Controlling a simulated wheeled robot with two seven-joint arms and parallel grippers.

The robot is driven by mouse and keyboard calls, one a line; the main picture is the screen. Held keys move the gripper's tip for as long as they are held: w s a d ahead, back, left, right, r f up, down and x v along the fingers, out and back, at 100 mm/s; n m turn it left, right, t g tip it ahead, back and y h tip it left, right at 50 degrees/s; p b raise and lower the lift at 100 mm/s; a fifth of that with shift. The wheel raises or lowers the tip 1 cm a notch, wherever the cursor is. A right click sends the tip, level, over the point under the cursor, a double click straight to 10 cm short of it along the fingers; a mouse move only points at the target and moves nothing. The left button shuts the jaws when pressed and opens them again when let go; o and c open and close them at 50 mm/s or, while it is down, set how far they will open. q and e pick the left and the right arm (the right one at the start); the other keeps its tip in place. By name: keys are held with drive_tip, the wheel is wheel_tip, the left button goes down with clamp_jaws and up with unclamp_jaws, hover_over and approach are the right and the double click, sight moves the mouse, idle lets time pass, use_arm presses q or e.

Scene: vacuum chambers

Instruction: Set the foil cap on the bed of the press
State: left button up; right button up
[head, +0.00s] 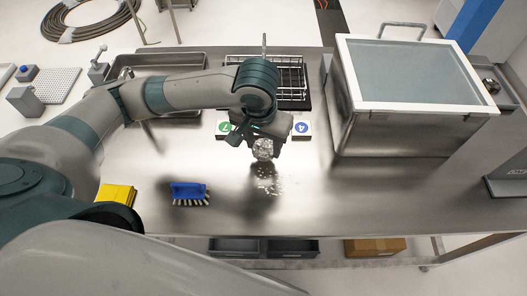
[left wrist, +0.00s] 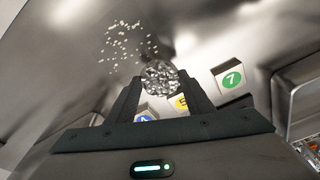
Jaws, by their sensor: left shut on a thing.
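The foil cap (head: 263,150) is a small, crumpled, silvery piece. My left gripper (head: 261,143) is shut on it and holds it over the middle of the steel bench. In the left wrist view the foil cap (left wrist: 159,75) sits between the two dark fingertips (left wrist: 160,82). I cannot tell for sure which thing is the press; a small grey device with a lever (head: 98,71) stands at the left end of the bench. My right gripper is not in view.
White crumbs (head: 268,186) lie on the bench (head: 350,200) near the gripper. A blue brush (head: 189,192) and a yellow block (head: 118,194) lie to the left. Numbered tags (head: 302,128) stand before a wire rack (head: 285,80). A large lidded steel chamber (head: 400,130) fills the right.

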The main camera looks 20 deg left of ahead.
sight(263, 151)
use_arm(q)
drive_tip(key=shift+f+p, duration=0.35)
drive_tip(key=shift+f, duration=1.65)
drive_tip(key=shift+f, duration=0.1)
drive_tip(key=o, duration=1)
drive_tip(key=r, duration=0.3)
drive_tip(key=s+r, duration=0.1)
drive_tip(key=r, duration=0.6)
drive_tip(key=shift+s+r, duration=0.25)
drive_tip(key=shift+r, duration=0.15)
drive_tip(key=shift+s+r, duration=0.15)
drive_tip(key=shift+r, duration=0.5)
drive_tip(key=shift+o, duration=0.6)
